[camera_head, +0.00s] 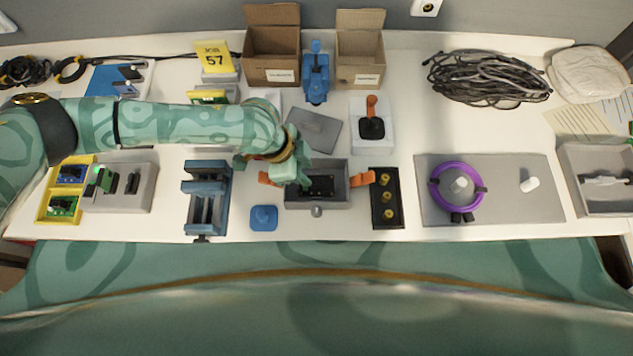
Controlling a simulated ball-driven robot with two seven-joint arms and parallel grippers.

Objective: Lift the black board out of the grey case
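The grey case (334,200) stands open near the front middle of the table, with an orange part at its left and right sides. The black board (322,186) lies inside it, and its left part is hidden by my gripper. My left gripper (304,178) reaches down from the upper left over the left half of the case, its tips close to the board. I cannot tell if the fingers touch the board or how far apart they are. My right gripper is not in view.
A grey plate (318,131) lies behind the case. A black tray with brass-coloured parts (376,213) stands close on the right. A blue vise (206,190) and a small blue block (263,217) are on the left. Free table shows right of the orange-handled tool (371,128).

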